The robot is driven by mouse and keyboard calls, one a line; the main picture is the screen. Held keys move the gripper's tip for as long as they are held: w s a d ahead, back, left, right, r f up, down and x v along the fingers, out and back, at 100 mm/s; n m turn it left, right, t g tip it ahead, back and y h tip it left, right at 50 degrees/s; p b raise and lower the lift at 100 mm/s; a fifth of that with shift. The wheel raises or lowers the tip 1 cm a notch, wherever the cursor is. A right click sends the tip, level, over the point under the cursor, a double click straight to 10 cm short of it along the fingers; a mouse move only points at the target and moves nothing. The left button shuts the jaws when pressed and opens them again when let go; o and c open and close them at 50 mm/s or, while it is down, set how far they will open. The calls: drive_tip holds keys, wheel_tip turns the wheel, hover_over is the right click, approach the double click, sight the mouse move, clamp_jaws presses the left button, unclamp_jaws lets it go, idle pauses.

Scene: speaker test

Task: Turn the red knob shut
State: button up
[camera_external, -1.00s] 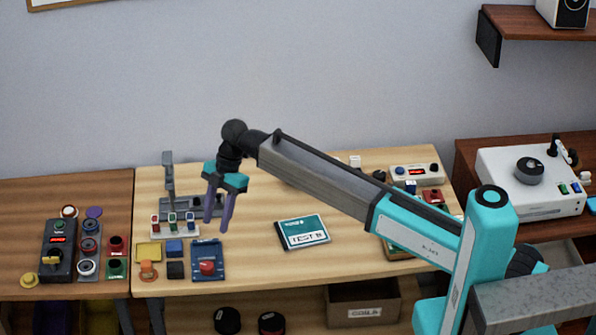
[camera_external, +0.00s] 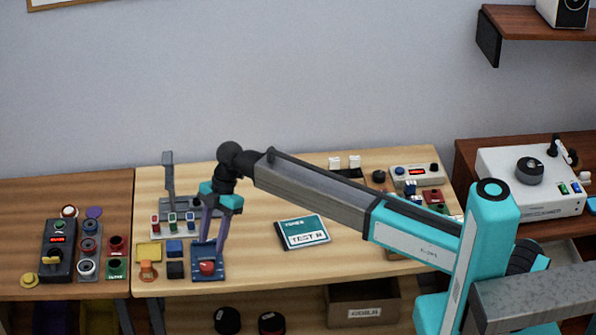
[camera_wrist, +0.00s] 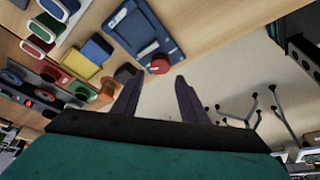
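The red knob (camera_external: 207,267) sits on a blue plate (camera_external: 208,247) near the front edge of the light wooden table. In the wrist view the red knob (camera_wrist: 159,65) shows on its blue plate (camera_wrist: 128,20), just beyond the fingertips, with a light mark on its top. My gripper (camera_external: 208,246) is above the blue plate, its purple fingers pointing down and spread apart. In the wrist view my gripper (camera_wrist: 157,82) is open, with nothing between its fingers. The fingers look apart from the knob.
Left of the plate are a yellow block (camera_external: 149,250), blue block (camera_external: 174,247), black block (camera_external: 176,270) and orange piece (camera_external: 148,271).

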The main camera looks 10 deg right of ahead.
sight(206, 266)
drive_tip(key=shift+p+x, duration=1)
drive_tip(key=shift+x, duration=2.8)
drive_tip(key=c, duration=0.8)
